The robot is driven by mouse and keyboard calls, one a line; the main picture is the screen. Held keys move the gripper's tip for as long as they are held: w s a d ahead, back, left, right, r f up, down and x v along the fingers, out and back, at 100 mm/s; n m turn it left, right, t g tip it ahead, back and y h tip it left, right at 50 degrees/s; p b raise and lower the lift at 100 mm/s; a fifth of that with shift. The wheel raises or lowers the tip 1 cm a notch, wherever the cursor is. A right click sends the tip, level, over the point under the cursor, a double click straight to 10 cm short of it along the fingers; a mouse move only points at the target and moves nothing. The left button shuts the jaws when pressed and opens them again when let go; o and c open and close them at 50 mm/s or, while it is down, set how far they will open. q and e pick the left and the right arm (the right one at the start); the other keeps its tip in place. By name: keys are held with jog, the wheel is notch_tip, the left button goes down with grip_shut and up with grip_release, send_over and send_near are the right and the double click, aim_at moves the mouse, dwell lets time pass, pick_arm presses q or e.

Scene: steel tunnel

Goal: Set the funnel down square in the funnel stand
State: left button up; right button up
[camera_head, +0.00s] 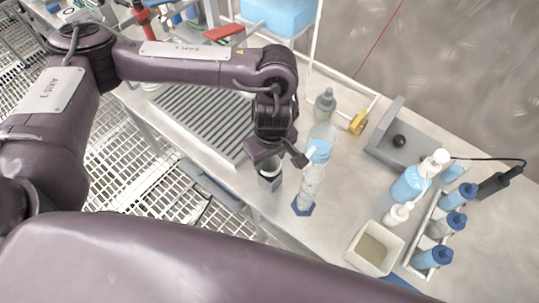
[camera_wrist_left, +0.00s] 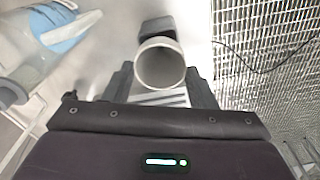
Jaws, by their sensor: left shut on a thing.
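My left gripper (camera_head: 268,163) reaches down over the bench, left of a tall clear cylinder. In the left wrist view my left gripper (camera_wrist_left: 161,88) is shut on the funnel (camera_wrist_left: 160,64), a pale round piece whose open mouth faces the camera. In the head view only a small part of the funnel (camera_head: 269,170) shows below the fingers. A dark grey block (camera_wrist_left: 157,27) just beyond the funnel's rim may be the funnel stand; a grey piece (camera_head: 270,184) shows low under the gripper in the head view. I cannot tell whether the funnel touches it. My right gripper is out of view.
The clear cylinder (camera_head: 311,182) with a blue hexagonal foot stands close on the right. A ribbed grey tray (camera_head: 200,120) lies left. A beige bin (camera_head: 372,249), a blue wash bottle (camera_head: 411,185) and a rack of blue-capped bottles (camera_head: 437,228) stand right. The bench's front edge is near.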

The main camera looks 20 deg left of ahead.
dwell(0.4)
pick_arm(q)
jog(key=shift+f+b, duration=1)
jog(key=shift+f, duration=0.05)
jog(key=o, duration=1.6)
jog(key=shift+r, duration=0.1)
jog(key=shift+r+p, duration=2.85)
jog(key=shift+r, duration=0.6)
